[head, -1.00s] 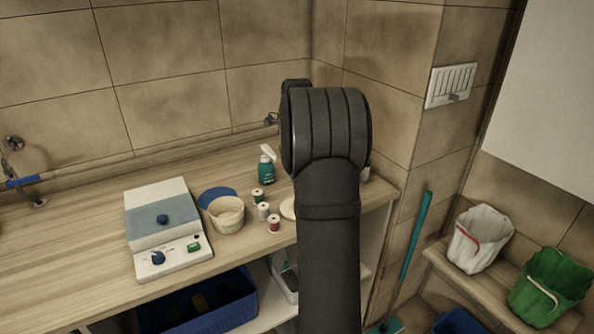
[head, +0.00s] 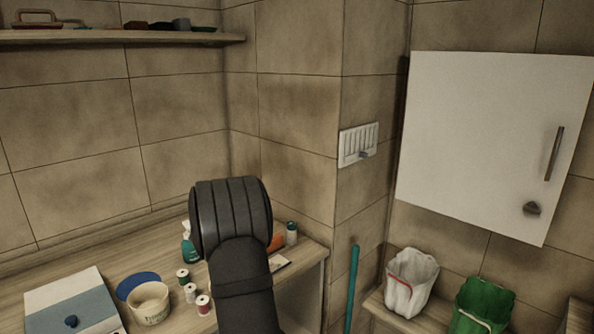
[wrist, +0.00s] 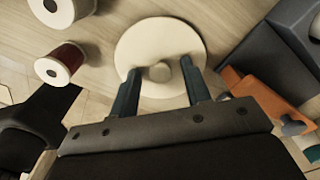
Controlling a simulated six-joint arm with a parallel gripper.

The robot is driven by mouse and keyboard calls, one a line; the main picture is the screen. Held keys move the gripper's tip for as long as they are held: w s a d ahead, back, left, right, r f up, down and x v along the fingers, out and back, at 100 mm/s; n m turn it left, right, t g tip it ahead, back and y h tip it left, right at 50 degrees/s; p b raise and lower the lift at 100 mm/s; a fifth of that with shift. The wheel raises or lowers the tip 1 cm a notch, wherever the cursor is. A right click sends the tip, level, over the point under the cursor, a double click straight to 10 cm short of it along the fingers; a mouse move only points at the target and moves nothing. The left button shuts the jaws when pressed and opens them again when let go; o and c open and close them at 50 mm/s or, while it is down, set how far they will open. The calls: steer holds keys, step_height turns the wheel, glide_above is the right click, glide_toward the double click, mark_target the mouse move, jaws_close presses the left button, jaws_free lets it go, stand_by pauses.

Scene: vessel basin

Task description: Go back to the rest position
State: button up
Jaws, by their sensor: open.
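My gripper (wrist: 160,92) shows in the wrist view with its two fingers spread apart, open. The fingertips lie over the near part of a round cream lid (wrist: 160,36), one on each side of its central knob; I cannot tell whether they touch it. Nothing else shows between the fingers. In the head view my arm rises in front of the counter and hides the gripper and the lid.
A cream tub (head: 150,303), a blue lid (head: 138,284), thread spools (head: 190,292) and a spray bottle (head: 188,246) stand left of my arm on the counter. A white cabinet (head: 490,140) hangs at the right. An orange object (wrist: 262,102) lies right of the fingers.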

steer(key=shift+r, duration=2.05)
steer(key=shift+f, duration=0.1)
steer(key=shift+r, duration=4.2)
step_height(320, 180, down, 12)
steer(key=shift+f, duration=0.2)
steer(key=r, duration=0.5)
steer(key=shift+d+r, duration=0.1)
steer(key=shift+d, duration=0.2)
steer(key=s+d+r, duration=0.3)
steer(key=d+r, duration=0.4)
steer(key=d, duration=0.3)
steer(key=s+a+r+n, duration=0.1)
steer(key=s+a+r, duration=0.15)
steer(key=a, duration=0.65)
steer(key=s+a+r, duration=0.2)
steer(key=s+a, duration=0.2)
steer(key=a, duration=0.5)
steer(key=s+a+f, duration=0.1)
steer(key=a+f, duration=0.6)
steer(key=a, duration=0.3)
steer(key=shift+s+a+f, duration=0.25)
steer(key=shift+a+f, duration=0.15)
